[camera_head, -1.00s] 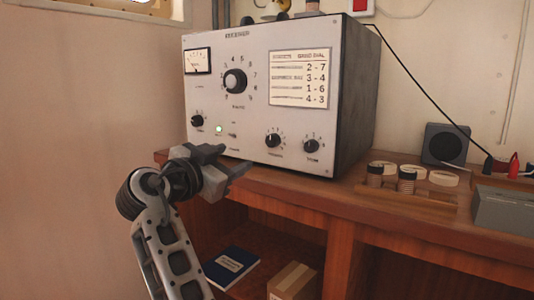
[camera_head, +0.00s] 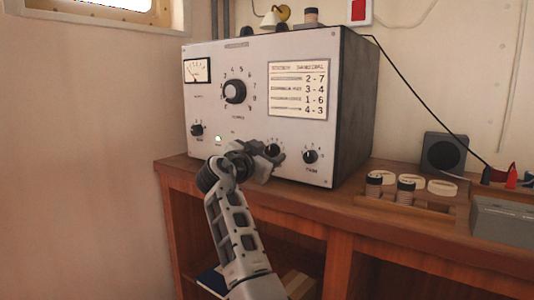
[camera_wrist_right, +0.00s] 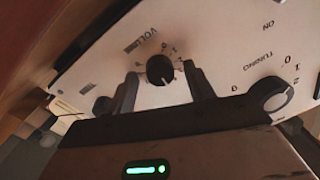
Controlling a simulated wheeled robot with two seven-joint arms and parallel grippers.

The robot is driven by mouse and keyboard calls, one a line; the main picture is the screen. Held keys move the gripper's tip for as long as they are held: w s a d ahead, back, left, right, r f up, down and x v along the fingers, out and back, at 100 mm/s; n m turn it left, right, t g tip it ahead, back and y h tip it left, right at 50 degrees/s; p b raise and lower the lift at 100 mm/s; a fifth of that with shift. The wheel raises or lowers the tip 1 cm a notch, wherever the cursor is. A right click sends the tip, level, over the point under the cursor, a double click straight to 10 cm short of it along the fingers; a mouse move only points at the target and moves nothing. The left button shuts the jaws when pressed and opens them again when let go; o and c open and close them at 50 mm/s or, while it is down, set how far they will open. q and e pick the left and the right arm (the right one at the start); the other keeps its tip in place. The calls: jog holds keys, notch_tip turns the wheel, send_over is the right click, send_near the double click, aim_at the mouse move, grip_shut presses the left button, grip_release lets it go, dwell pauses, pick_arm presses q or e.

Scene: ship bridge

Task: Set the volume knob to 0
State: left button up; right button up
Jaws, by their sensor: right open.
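The volume knob (camera_wrist_right: 158,68) is a small black round knob on the pale front panel, under printed lettering that starts "VOLU" in the right wrist view. In the head view it is the middle lower knob (camera_head: 272,149), partly behind my gripper. My right gripper (camera_head: 266,158) is open in front of it. In the right wrist view its two dark fingers (camera_wrist_right: 162,76) stand on either side of the knob. Contact cannot be told. The knob's pointer is too small to read surely. My left gripper is not in view.
The larger tuning knob (camera_head: 235,90) is above on the receiver (camera_head: 220,60), another small knob (camera_head: 310,156) to the right. A wooden tray (camera_head: 390,203) with round pieces and a grey box (camera_head: 503,222) stand on the counter at right.

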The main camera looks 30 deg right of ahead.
jog(key=c, duration=1)
jog(key=shift+o, duration=0.2)
